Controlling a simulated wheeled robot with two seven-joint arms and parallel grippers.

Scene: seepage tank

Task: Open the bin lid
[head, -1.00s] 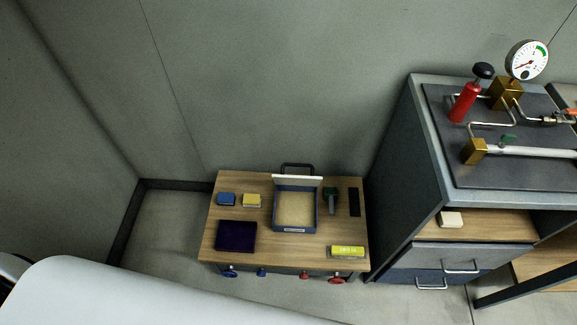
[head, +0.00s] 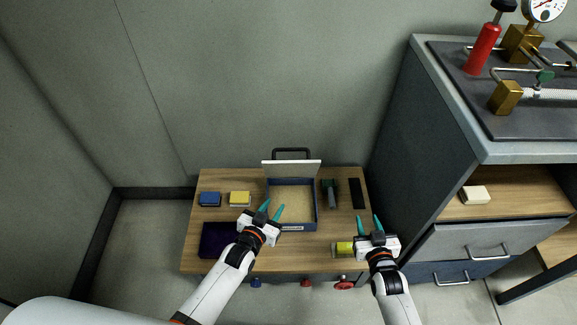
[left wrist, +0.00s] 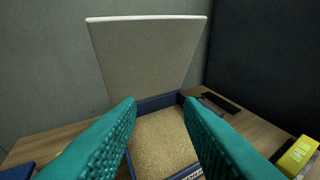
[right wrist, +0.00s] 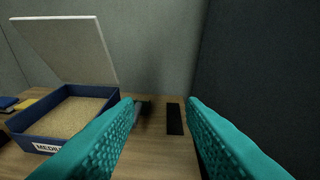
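The bin is a blue box (head: 291,229) of tan granular material on the wooden table, with a label on its front that reads in part "MEDI". Its pale lid (head: 291,168) stands raised at the back edge; it also shows upright in the left wrist view (left wrist: 150,58) and leaning back in the right wrist view (right wrist: 68,48). My left gripper (head: 271,209) is open and empty, in front of the bin's front left corner. My right gripper (head: 370,224) is open and empty, right of the bin near the yellow-green block (head: 344,248). Neither touches the lid.
A blue block (head: 209,199), a yellow block (head: 240,198) and a dark purple tray (head: 213,240) are left of the bin. A dark green tool (head: 330,192) and a black strip (head: 357,193) are at its right. A cabinet (head: 400,180) stands close on the right.

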